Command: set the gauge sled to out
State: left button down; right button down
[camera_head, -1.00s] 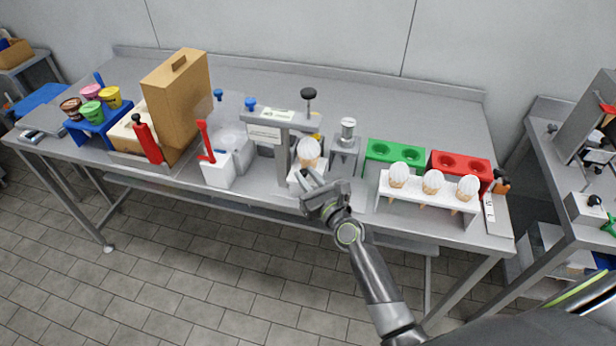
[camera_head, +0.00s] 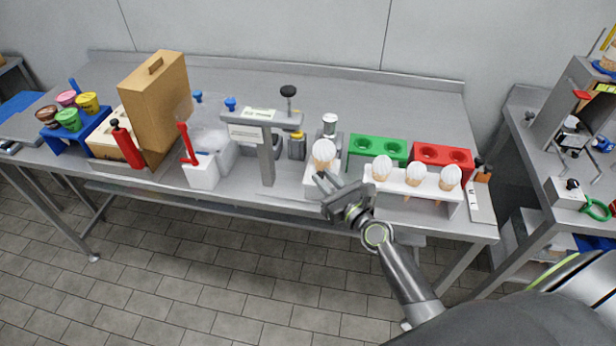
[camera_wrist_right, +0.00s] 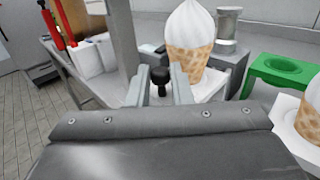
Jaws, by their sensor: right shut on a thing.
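The gauge sled (camera_head: 312,178) is a white block to the right of the grey gauge stand (camera_head: 267,160). A cone with a white swirl (camera_head: 323,153) stands upright on it, clear of the stand's overhead arm. It also shows in the right wrist view (camera_wrist_right: 190,38). My right gripper (camera_head: 324,184) is at the sled's front. In the right wrist view its fingers (camera_wrist_right: 160,80) are closed around the sled's black knob (camera_wrist_right: 160,75). My left gripper is not in view.
A white rack (camera_head: 425,193) with three cones stands close on the right, near my right arm. Green (camera_head: 377,147) and red (camera_head: 443,155) holders are behind it. A white box with a red lever (camera_head: 200,172) is left of the stand. The table's front edge is close below the gripper.

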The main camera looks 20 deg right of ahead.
jog(key=s+d, duration=0.2)
jog(key=d, duration=0.1)
jog(key=shift+s+d+f, duration=0.1)
jog(key=shift+d, duration=0.05)
jog(key=c, duration=1.7)
grip_release()
jog(key=shift+c, duration=0.2)
jog(key=o, duration=0.4)
jog(key=shift+s+d, duration=0.15)
jog(key=shift+d, duration=0.05)
jog(key=shift+o, duration=0.2)
